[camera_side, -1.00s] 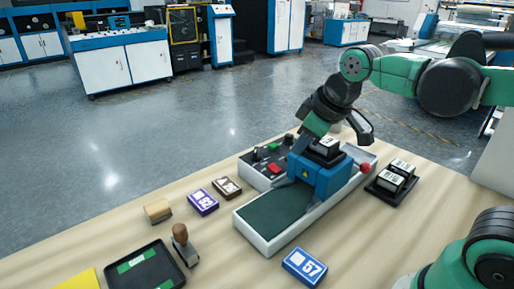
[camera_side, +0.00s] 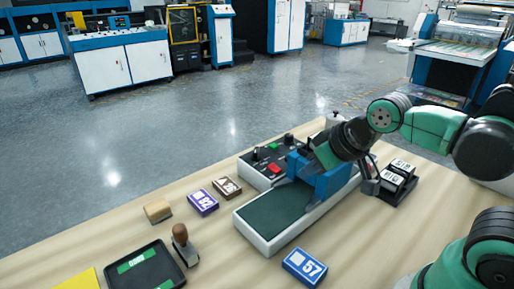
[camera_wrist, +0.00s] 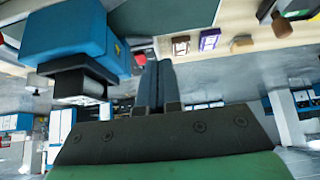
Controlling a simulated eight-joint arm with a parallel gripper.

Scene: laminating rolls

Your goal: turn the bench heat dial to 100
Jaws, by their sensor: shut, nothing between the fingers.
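The control panel (camera_side: 262,172) sits at the back of the bench unit, with black knobs (camera_side: 256,154), a green button (camera_side: 272,147) and a red switch (camera_side: 274,169). I cannot tell which knob is the heat dial, or read any setting. In the side view my wrist leans over the blue press head (camera_side: 333,180), and my fingertips cannot be made out behind it. In the wrist view my gripper (camera_wrist: 157,64) is shut and empty, with the blue press head (camera_wrist: 70,38) to its left. The panel does not show clearly there.
The green laminating bed (camera_side: 275,212) lies in front of the press. A dark holder with number blocks (camera_side: 395,176) stands right. A blue box marked 57 (camera_side: 304,266), a purple box (camera_side: 202,202), a brown box (camera_side: 227,187), a wooden block (camera_side: 157,210), a stamp (camera_side: 183,245) and a black tray (camera_side: 112,279) are nearby.

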